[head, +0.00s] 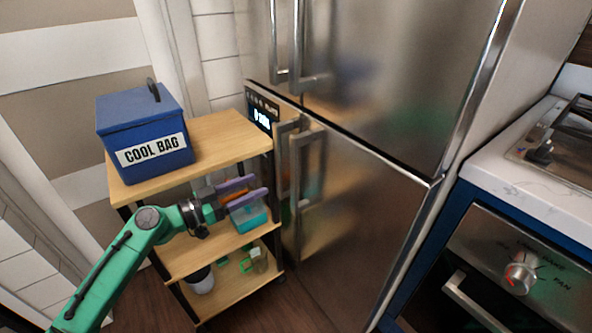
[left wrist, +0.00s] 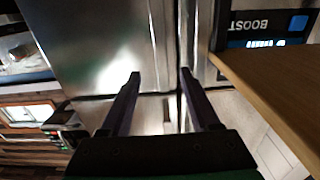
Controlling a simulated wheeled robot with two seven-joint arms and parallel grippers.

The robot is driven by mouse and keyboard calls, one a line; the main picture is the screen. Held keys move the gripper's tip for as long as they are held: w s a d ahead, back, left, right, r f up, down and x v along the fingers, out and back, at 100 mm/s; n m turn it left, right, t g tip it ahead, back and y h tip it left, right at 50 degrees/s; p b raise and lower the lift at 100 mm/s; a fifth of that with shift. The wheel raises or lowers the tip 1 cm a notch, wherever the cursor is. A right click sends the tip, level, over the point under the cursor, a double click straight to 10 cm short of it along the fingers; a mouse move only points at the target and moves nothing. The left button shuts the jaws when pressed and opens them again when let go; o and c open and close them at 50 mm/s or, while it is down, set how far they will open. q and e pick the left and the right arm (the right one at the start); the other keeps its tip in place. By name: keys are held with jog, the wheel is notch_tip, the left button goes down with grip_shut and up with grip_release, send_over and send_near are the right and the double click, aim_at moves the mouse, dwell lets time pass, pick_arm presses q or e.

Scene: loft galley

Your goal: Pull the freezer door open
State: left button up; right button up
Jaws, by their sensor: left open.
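The freezer door (head: 350,215) is the lower steel door of the tall fridge, and it looks shut. Its upright bar handle (head: 296,165) is near its left edge, with a mirrored look-alike in the steel beside it. My left gripper (head: 267,188), with purple fingers, is open and empty, left of the handle and in front of the cart. In the left wrist view the two fingers (left wrist: 160,74) are apart and point at the steel front. A bright upright strip shows between them; I cannot tell if it is the handle. My right gripper is not in view.
A wooden shelf cart (head: 222,137) stands close left of the fridge, with a blue cool bag (head: 145,130) on top and a teal container (head: 249,214) below. The upper fridge door (head: 400,70) is shut. A counter (head: 535,165) with an oven is at the right.

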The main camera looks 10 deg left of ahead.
aim_at(292, 169)
pick_arm(q)
jog(key=p+x, duration=0.3)
jog(key=x, duration=0.9)
jog(key=shift+r, duration=0.15)
jog(key=shift+w+d+f, duration=0.2)
jog(key=shift+w+d, duration=0.1)
jog(key=shift+w, duration=0.15)
grip_shut()
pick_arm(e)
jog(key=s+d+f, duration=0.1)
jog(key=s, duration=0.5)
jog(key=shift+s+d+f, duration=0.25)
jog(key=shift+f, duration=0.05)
